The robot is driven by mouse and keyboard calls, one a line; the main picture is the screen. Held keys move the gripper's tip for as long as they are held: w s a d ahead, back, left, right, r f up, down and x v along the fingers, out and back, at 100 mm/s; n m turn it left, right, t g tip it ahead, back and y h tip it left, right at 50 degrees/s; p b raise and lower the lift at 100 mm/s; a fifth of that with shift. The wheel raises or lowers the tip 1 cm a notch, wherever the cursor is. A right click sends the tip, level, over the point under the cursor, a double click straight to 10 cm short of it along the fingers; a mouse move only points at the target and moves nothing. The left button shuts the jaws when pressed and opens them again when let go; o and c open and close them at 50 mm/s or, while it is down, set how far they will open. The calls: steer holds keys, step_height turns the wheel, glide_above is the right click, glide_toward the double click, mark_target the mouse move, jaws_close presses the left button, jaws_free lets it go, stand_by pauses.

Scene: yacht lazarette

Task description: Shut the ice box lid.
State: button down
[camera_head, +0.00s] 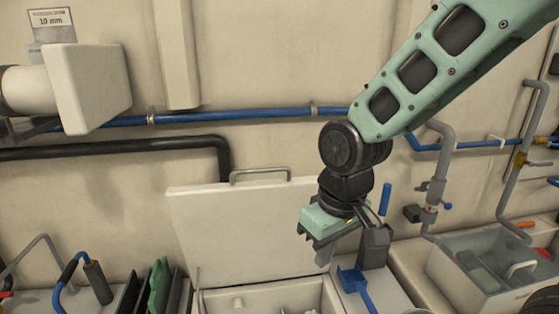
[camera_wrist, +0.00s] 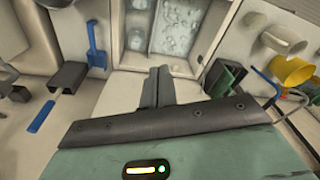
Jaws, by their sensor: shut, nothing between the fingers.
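The ice box lid (camera_head: 240,235) is a cream panel standing open, close to upright, against the back wall, with a grey bar handle (camera_head: 260,175) on its top edge. Below it is the open ice box (camera_head: 235,299), partly cut off by the frame's bottom. In the wrist view the ice box (camera_wrist: 207,40) shows at the top, with pale ice inside. My gripper (camera_head: 323,260) is in front of the lid's right edge, above the box's right side. Its fingers (camera_wrist: 158,84) are together and empty. I cannot tell whether it touches the lid.
A grey square holder (camera_head: 374,248) and a blue scoop (camera_head: 357,287) are just right of the box. Dark and green boards (camera_head: 158,285) stand to the left. A blue pipe (camera_head: 240,115) runs along the wall above. A clear-topped tank (camera_head: 490,265) is at the right.

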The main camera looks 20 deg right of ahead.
steer(key=w+d+r+m+g+p, duration=0.1)
steer(key=w+d+r+m+p, duration=0.25)
steer(key=w, duration=0.65)
steer(key=w+d+r+m+p, duration=0.1)
steer(key=w+d+r+p, duration=0.25)
steer(key=w+r, duration=0.45)
steer(key=w+a+f+g, duration=0.1)
steer(key=w+a+g, duration=0.1)
steer(key=w, duration=0.9)
step_height(320, 180, down, 10)
steer(key=s+p, duration=0.1)
steer(key=p, duration=0.2)
steer(key=shift+a+r+h, duration=0.2)
steer(key=shift+a+h, duration=0.05)
steer(key=shift+h, duration=0.05)
steer(key=shift+m, duration=0.25)
